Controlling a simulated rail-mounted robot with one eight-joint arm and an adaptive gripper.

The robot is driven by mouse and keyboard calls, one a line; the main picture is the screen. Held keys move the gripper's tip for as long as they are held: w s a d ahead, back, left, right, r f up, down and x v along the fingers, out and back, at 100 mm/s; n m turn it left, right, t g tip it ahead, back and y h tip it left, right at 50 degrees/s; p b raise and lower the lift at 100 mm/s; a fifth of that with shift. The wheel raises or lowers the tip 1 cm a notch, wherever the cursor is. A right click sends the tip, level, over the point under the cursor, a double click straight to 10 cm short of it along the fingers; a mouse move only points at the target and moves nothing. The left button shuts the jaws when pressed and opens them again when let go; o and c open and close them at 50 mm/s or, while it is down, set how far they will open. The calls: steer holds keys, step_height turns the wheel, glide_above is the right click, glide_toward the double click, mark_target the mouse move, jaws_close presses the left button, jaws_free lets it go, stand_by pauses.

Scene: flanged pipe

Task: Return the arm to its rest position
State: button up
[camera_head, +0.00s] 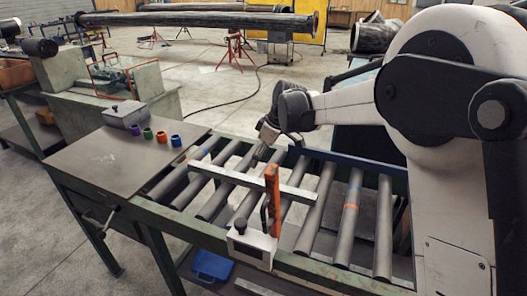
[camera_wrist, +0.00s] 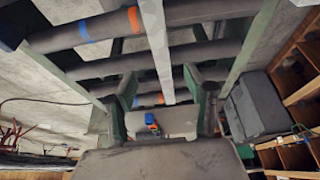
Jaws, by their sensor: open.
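My gripper (camera_head: 264,138) hangs over the roller conveyor (camera_head: 345,279), near its far side, with the arm reaching in from the right. The wrist view shows the two fingers of my gripper (camera_wrist: 165,90) spread apart with nothing held between them. Rollers and a pale bar pass beyond the fingers there. Whether the fingertips touch a roller cannot be told. The dark wrist hides part of the gripper in the head view.
A metal tabletop (camera_head: 95,165) left of the rollers carries a grey box (camera_head: 126,114) and several coloured rings (camera_head: 161,137). An orange upright (camera_head: 272,195) and a pale crossbar (camera_head: 222,176) stand over the rollers. A flanged pipe (camera_head: 200,20) lies on stands behind.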

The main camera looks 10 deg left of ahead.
steer(key=s+d+r+m+t+h, duration=0.15)
steer(key=s+d+r+m, duration=0.35)
steer(key=d, duration=0.6)
steer(key=s+d+r+m+t, duration=0.25)
steer(key=s+d+r, duration=0.5)
steer(key=d, duration=0.45)
steer(key=s+d+f+m+t+h, duration=0.1)
steer(key=s+d+m, duration=0.3)
steer(key=s+d, duration=0.4)
steer(key=s+d+f+m+t+h, duration=0.1)
steer(key=s+d+f+m, duration=0.3)
steer(key=s+d, duration=0.4)
steer(key=s+h, duration=0.1)
steer(key=s, duration=0.4)
steer(key=shift+f+m, duration=0.2)
steer(key=shift+m, duration=0.15)
